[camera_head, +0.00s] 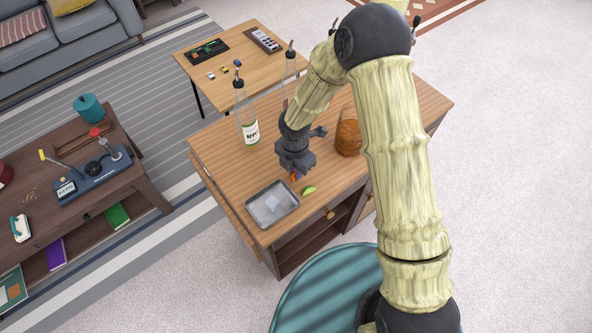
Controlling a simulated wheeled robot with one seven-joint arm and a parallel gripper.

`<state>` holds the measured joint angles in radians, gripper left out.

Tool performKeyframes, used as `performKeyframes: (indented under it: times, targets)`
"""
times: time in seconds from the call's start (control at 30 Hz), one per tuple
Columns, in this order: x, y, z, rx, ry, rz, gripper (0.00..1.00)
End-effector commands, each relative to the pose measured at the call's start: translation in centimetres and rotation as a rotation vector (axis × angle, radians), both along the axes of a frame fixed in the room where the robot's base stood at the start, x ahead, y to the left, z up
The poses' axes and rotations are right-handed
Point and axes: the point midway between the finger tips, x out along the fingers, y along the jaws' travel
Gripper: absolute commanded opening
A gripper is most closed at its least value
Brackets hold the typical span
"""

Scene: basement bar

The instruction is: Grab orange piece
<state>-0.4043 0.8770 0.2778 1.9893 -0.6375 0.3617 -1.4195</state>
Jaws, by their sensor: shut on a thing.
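An orange piece (293,176) shows as a small orange patch at the tips of my gripper (294,172). My gripper points down over the wooden bar table (225,155) and is shut on the orange piece. The fingers hide most of the piece. I cannot tell whether it still touches the table top.
A metal tray (287,214) with a clear block in it is close in front of my gripper. A green lime wedge (309,190) lies just right. A labelled bottle (246,122) stands behind left, another clear bottle (290,72) farther back. A glass of amber drink (348,137) stands right.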

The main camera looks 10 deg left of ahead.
Motion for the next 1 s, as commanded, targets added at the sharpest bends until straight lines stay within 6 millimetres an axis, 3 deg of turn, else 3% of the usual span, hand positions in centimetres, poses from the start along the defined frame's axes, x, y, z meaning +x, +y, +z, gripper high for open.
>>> performKeyframes:
  times: [0.5, 0.67, 1.0]
  targets:
    - [0.1, 0.0, 8.6, 0.002, -0.003, -0.002, 0.0]
    - [0.0, 0.0, 9.6, 0.001, -0.001, -0.001, 0.0]
    - [0.0, 0.0, 9.6, 0.0, 0.0, 0.0, 0.0]
